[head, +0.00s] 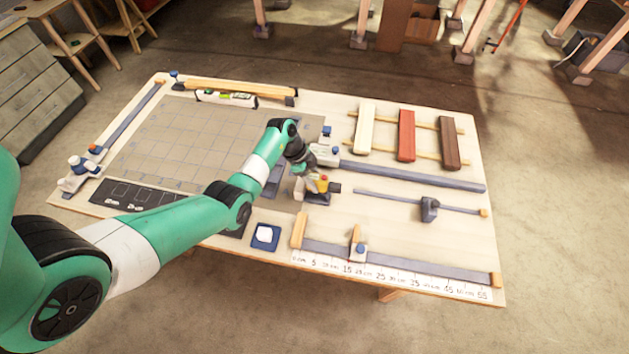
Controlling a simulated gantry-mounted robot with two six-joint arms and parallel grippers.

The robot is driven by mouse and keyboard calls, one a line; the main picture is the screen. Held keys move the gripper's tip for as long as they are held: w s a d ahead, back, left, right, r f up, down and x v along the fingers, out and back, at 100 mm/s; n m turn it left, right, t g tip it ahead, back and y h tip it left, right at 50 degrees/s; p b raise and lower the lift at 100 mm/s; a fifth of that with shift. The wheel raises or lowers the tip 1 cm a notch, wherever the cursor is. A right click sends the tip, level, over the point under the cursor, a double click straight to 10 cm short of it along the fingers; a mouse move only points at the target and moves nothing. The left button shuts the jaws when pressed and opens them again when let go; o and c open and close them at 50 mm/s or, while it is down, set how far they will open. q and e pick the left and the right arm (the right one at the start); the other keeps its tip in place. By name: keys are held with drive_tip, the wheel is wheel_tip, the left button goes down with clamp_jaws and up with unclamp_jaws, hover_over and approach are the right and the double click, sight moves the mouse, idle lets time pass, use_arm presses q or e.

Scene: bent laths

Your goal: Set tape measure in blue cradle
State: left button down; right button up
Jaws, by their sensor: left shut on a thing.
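My left gripper (311,176) reaches in from the left and is shut on a small yellow thing with a red patch, which looks like the tape measure (322,184). Its fingers partly cover it. I cannot tell whether the two touch. My right gripper is not in view.
A blue square pad with a white top (265,235) lies at the near edge. A long ruler strip (395,278) with a small stop runs along the front right. A clamp bar (430,208) and coloured laths (406,136) lie on the right. A gridded mat (180,135) covers the left.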

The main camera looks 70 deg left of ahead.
sight(317, 177)
use_arm(q)
drive_tip(key=shift+f+b, duration=1.5)
drive_tip(key=shift+f, duration=0.45)
drive_tip(key=shift+c, duration=1.2)
unclamp_jaws()
wheel_tip(317, 177, up, 8)
drive_tip(key=p, duration=0.9)
drive_tip(key=shift+p, duration=0.35)
